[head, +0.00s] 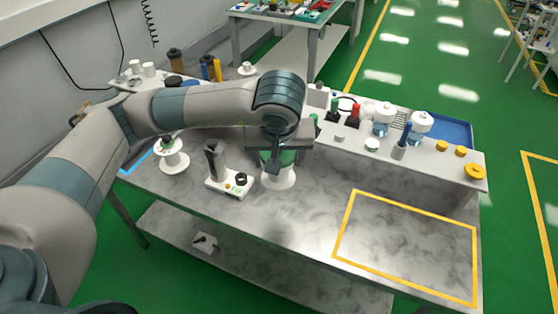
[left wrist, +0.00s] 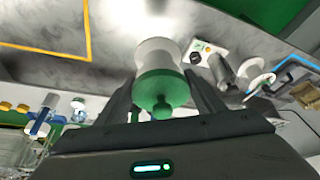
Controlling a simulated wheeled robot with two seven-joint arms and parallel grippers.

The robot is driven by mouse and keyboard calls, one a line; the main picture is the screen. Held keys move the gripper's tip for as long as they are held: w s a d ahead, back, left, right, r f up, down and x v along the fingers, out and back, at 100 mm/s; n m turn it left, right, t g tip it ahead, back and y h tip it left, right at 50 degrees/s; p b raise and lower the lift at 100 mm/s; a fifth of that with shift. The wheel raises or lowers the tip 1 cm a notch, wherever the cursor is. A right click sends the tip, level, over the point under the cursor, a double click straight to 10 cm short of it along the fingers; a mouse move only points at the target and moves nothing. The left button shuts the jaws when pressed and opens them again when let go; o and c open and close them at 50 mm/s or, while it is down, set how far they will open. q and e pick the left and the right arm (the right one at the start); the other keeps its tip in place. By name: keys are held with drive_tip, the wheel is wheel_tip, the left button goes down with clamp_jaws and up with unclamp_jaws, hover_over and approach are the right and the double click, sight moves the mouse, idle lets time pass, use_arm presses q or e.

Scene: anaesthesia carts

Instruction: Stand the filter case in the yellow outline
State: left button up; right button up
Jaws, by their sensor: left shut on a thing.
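The filter case (head: 279,180) is a white canister with a flared base and a green top. My left gripper (head: 281,150) is shut on it from above and hides part of its top in the head view. In the left wrist view the case (left wrist: 157,62) is between the two fingers, with its green knobbed lid nearest the camera. I cannot tell whether its base touches the table. The yellow outline (head: 414,209) is an empty rectangle on the table's right front part, to the right of the case. Part of it shows in the left wrist view (left wrist: 88,30). My right gripper is not in view.
A white-based device with a dark handle (head: 228,184) stands just left of the case, with a white spool (head: 172,158) farther left. A raised back shelf (head: 445,163) holds bottles, jars and yellow caps. The marble tabletop (head: 310,215) between case and outline is clear.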

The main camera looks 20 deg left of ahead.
use_arm(q)
drive_tip(key=m, duration=0.1)
drive_tip(key=r+m+h, duration=0.1)
drive_tip(key=m, duration=0.1)
drive_tip(key=w+m, duration=0.1)
drive_tip(key=shift+a+r+m+h, duration=0.15)
drive_tip(key=shift+a+m+h, duration=0.15)
drive_tip(key=shift+m+h, duration=0.1)
